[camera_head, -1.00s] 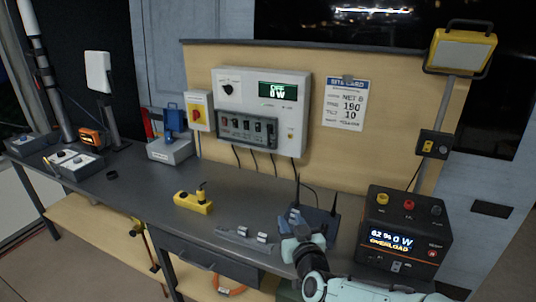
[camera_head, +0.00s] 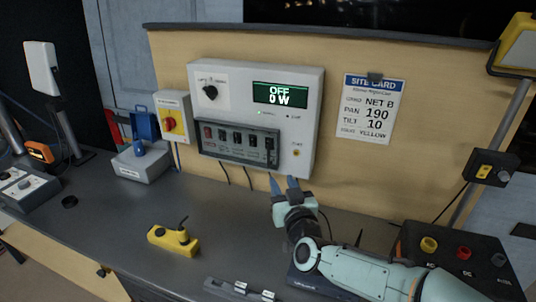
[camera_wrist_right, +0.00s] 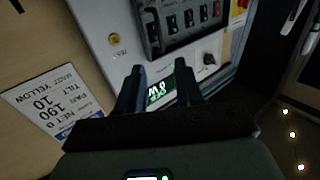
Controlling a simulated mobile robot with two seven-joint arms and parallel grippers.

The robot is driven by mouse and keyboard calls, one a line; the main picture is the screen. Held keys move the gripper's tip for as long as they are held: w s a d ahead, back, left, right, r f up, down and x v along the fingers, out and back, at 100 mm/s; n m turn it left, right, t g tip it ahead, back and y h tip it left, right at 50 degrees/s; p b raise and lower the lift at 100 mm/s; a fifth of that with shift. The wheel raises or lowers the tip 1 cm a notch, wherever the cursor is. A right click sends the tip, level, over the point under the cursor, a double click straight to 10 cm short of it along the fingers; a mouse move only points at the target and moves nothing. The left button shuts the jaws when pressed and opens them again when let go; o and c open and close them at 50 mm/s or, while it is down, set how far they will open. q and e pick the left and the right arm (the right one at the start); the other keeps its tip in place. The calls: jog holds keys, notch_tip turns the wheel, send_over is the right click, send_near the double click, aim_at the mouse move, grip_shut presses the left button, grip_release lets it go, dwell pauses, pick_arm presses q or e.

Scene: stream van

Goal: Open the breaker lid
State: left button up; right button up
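The white power panel (camera_head: 308,100) hangs on the wooden back wall. Its breaker lid (camera_head: 236,146), a dark grey see-through cover, is shut over a row of several breakers. In the right wrist view the lid (camera_wrist_right: 190,25) shows upside down near the top. My right gripper (camera_head: 284,182) is below the panel's lower right corner, apart from the lid. In the right wrist view the two fingers of this gripper (camera_wrist_right: 158,82) stand apart with nothing between them; the panel's green display (camera_wrist_right: 157,93) shows behind them. My left gripper is not in view.
A red and yellow switch box (camera_head: 172,118) is left of the panel. A yellow device (camera_head: 173,240) lies on the grey bench (camera_head: 120,215). A black power unit (camera_head: 455,262) stands at the right. A site card (camera_head: 369,108) hangs right of the panel.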

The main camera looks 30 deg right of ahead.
aim_at(269, 155)
jog(key=p+x, duration=0.1)
jog(key=x, duration=1.1)
jog(key=shift+w+f, duration=0.1)
jog(key=shift+c, duration=0.3)
grip_shut()
dwell(0.7)
